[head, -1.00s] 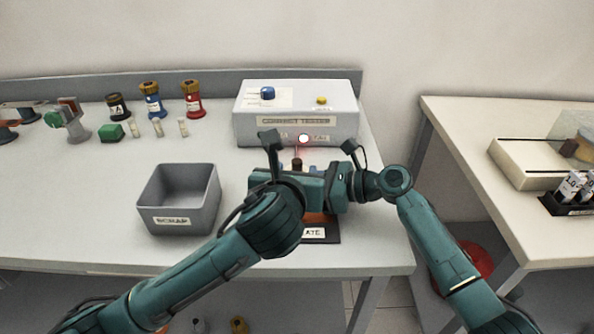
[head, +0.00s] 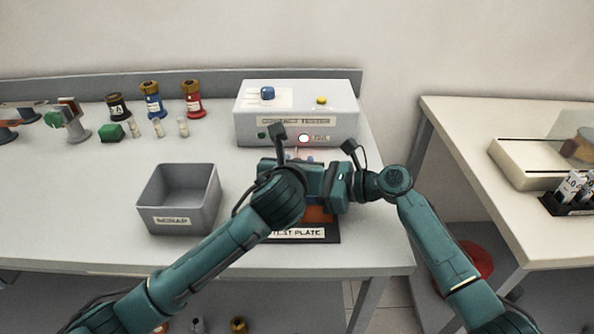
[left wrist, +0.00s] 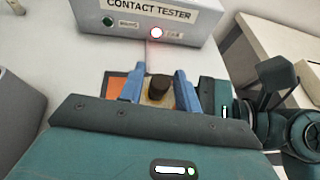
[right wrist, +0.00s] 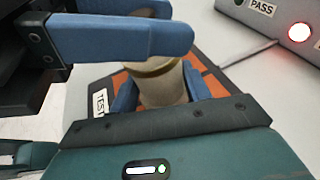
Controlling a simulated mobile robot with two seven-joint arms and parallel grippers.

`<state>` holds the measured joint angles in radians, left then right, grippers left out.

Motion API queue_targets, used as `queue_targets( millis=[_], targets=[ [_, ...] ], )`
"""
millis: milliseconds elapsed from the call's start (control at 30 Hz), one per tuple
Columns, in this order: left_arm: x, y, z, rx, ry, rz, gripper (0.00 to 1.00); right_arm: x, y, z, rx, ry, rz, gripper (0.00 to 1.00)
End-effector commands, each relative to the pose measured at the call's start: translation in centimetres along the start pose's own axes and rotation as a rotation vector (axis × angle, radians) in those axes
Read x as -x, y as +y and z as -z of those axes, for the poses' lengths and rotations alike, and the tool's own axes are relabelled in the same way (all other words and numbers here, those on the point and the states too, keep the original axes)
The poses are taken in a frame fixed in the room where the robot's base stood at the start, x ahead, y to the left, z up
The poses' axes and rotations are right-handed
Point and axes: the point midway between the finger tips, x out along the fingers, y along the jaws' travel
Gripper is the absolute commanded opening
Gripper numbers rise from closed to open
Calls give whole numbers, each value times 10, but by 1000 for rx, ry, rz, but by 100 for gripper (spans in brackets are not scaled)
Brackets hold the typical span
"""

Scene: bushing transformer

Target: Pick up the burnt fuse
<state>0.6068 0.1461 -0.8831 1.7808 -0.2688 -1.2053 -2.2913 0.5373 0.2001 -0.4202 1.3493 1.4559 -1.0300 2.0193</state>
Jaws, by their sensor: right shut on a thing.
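The fuse, a beige cylinder with a dark cap, stands upright over the orange test plate (head: 318,215). It shows in the left wrist view (left wrist: 158,92) and the right wrist view (right wrist: 165,88); the arms hide most of it in the head view. My right gripper (right wrist: 160,92) is shut on the fuse's body. My left gripper (left wrist: 159,76) has its blue fingers apart, one on each side of the fuse near its cap, seemingly with small gaps. Whether the fuse's foot touches the plate is hidden. The contact tester (head: 296,110) stands behind, its lamp beside FAIL glowing red.
A grey scrap bin (head: 178,222), seemingly empty, stands left of the plate. Several coloured bushings (head: 152,100) and small pale fuses (head: 158,128) stand at the back left. A second table (head: 470,150) is at the right, across a gap.

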Motion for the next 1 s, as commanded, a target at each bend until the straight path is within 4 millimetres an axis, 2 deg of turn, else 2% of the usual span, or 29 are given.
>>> queue_targets(
  millis=[33, 400, 667, 767, 1000],
  targets=[
    [0, 0, 0, 0, 0, 0, 29, 0, 0, 0, 0, 1, 0, 35],
    [0, 0, 0, 0, 1, -1, 0, 0, 0, 0, 0, 1, 0, 35],
    [1, 0, -2, 0, -1, 0, 0, 0, 0, 0, 0, 1, 0, 35],
    [4, 0, -11, 0, -3, -1, 0, 0, 0, 0, 0, 1, 0, 35],
    [23, 0, -56, 0, -7, 1, 0, 0, 0, 0, 0, 1, 0, 35]
  ],
)
